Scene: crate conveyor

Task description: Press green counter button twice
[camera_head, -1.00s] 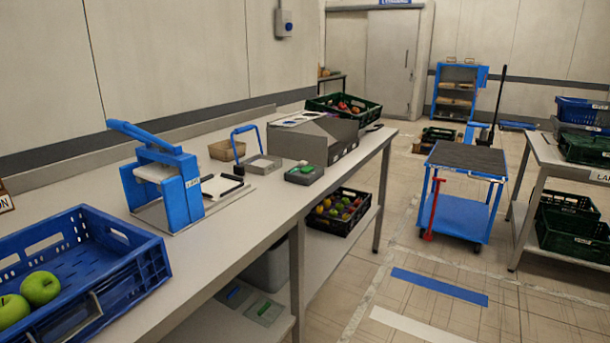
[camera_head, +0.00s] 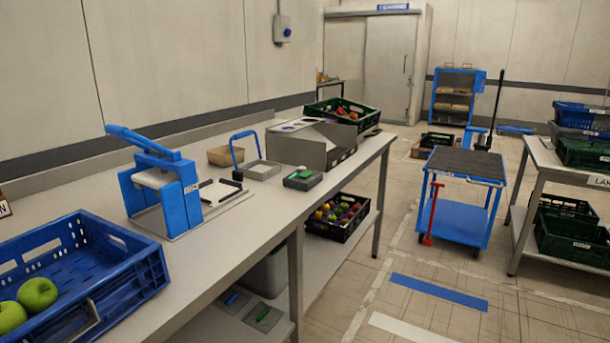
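A small grey box with a green button (camera_head: 304,174) on top sits near the front edge of the long bench (camera_head: 225,235), in the middle of the picture. Nothing touches it, and its button looks uncovered. Whether this is the counter is too small to tell by any display. My gripper and arm do not show in this view.
On the bench stand a blue crate (camera_head: 130,285) with green apples, a blue lever press (camera_head: 160,180), a tan basket (camera_head: 225,156), a grey slotted box (camera_head: 310,143) and a dark green crate (camera_head: 345,112). A blue cart (camera_head: 458,220) stands right of the bench, with open floor between.

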